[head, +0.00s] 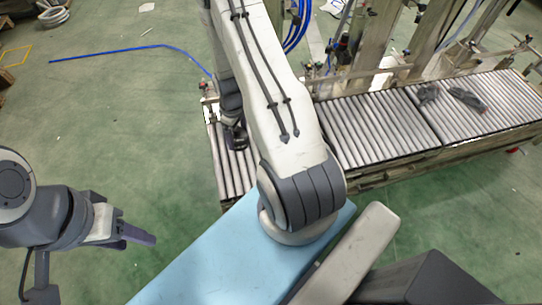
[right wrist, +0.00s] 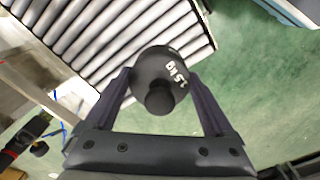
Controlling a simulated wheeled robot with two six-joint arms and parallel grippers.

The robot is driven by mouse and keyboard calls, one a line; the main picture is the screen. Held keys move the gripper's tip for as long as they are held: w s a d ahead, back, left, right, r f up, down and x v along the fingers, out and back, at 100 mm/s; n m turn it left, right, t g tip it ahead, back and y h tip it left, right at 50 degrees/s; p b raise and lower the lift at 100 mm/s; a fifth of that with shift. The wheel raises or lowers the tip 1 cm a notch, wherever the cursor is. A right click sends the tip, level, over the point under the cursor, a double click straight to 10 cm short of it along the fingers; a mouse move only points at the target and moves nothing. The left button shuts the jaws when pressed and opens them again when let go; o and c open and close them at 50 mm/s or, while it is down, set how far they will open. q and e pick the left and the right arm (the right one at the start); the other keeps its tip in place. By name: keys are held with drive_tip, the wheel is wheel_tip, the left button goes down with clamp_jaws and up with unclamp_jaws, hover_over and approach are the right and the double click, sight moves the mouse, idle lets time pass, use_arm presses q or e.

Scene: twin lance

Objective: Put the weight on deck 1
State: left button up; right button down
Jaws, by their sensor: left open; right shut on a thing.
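The weight (right wrist: 150,72) is a dark round body with a knob and white lettering, seen in the right wrist view. My right gripper (right wrist: 162,78) is shut on it, with one finger on each side. In the head view, my right gripper (head: 234,132) is at the left end of the roller conveyor (head: 365,128), and the weight is hard to make out there. Whether the weight touches the rollers cannot be told. My left gripper (head: 138,234) is open and empty over the green floor, at lower left. No label marks deck 1.
A light-blue flat surface (head: 205,258) lies in front of the conveyor's left end. Dark objects (head: 466,99) lie on the right-hand rollers. Metal posts and machinery (head: 365,40) stand behind the conveyor. Green floor (head: 120,130) is open at left.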

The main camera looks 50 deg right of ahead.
drive_tip(key=s+d+f+n+b, duration=0.2)
drive_tip(key=d+f+b, duration=0.2)
drive_tip(key=d+b, duration=0.45)
drive_tip(key=s+d+f+n+b, duration=0.2)
drive_tip(key=s+d+f+b, duration=0.1)
drive_tip(key=d+b, duration=0.5)
drive_tip(key=a+f+b, duration=0.2)
drive_tip(key=a, duration=0.2)
drive_tip(key=w+a+f+b, duration=0.1)
drive_tip(key=a+f+b, duration=0.1)
drive_tip(key=a, duration=0.2)
drive_tip(key=w+a+f+b, duration=0.1)
drive_tip(key=a+f+b, duration=0.1)
drive_tip(key=a+f, duration=0.1)
drive_tip(key=shift+w+a, duration=0.1)
drive_tip(key=shift+a, duration=0.6)
wheel_tip(320, 180, down, 4)
drive_tip(key=b, duration=0.2)
drive_tip(key=shift+b, duration=0.35)
unclamp_jaws()
drive_tip(key=shift+f, duration=0.15)
